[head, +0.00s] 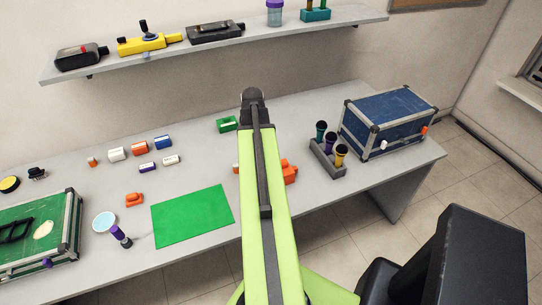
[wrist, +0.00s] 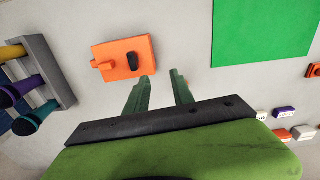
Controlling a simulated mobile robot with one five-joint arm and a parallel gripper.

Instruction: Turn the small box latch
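A small orange box (wrist: 113,63) lies on the table, seen from above in the wrist view. It has a dark oval part (wrist: 136,65) on its top and an orange peg-like part (wrist: 103,65) at its left side; I cannot tell which is the latch. In the head view the orange box (head: 291,172) is partly hidden behind my arm. My gripper (wrist: 163,75) is open and empty, its two green fingers apart. In the wrist picture the fingertips are just below and right of the box. My gripper is hidden in the head view.
A grey rack (head: 325,161) with several coloured-top tubes stands right of the orange box. A blue case (head: 395,112) is beyond it. A green mat (head: 192,216) lies left of my arm. A green case (head: 62,225) is at far left. A shelf (head: 210,48) hangs above.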

